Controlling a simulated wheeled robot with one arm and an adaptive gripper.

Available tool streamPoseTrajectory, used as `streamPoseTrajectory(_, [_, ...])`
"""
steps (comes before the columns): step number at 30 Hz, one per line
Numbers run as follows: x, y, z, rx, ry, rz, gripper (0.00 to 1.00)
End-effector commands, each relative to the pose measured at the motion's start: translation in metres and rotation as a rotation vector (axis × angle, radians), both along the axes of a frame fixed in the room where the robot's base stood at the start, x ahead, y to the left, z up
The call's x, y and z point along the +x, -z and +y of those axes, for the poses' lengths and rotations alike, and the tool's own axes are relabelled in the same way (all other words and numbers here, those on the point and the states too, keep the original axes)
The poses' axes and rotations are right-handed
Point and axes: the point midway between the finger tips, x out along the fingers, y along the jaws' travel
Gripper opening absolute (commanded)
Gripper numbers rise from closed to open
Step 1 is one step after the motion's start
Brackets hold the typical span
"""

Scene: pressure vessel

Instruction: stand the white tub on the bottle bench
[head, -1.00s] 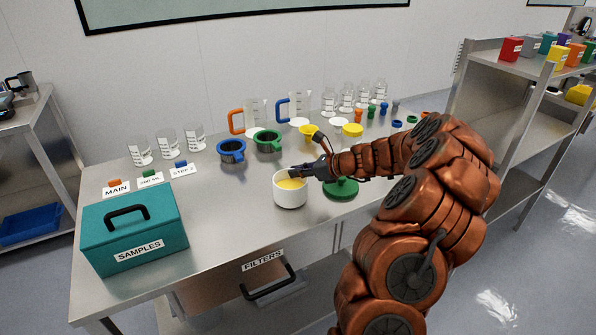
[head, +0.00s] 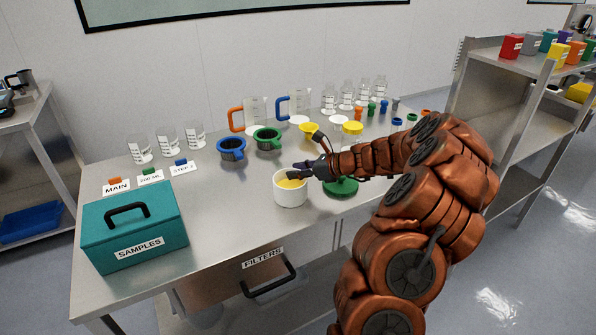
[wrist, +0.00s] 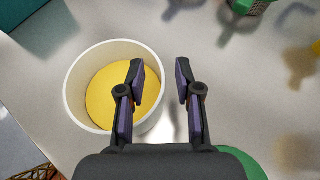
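The white tub (head: 290,193) stands upright on the steel bench (head: 230,215), with yellow contents or a yellow inner floor. It also shows in the wrist view (wrist: 75,105). My gripper (head: 293,173) is at the tub's rim. In the wrist view my gripper (wrist: 161,82) is open: its left finger is over the tub's inside, its right finger is outside the wall, and the rim's right side lies between them. Several clear bottles (head: 346,97) stand at the back right of this bench. I cannot tell which bench is the bottle bench.
A green lid-like piece (head: 342,187) lies right of the tub, under my arm. A teal SAMPLES box (head: 135,225) stands at the front left. A steel shelf unit (head: 500,70) stands at the right.

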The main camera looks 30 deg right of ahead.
Motion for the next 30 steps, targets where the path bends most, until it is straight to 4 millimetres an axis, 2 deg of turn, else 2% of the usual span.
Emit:
streamPoseTrajectory(7, [-0.015,-0.009,-0.011,-0.003,0.004,-0.002,0.34])
streamPoseTrajectory(21, [-0.078,-0.045,-0.048,-0.003,0.003,-0.002,0.34])
streamPoseTrajectory(30, [-0.093,-0.054,-0.056,0.000,0.000,0.000,0.34])
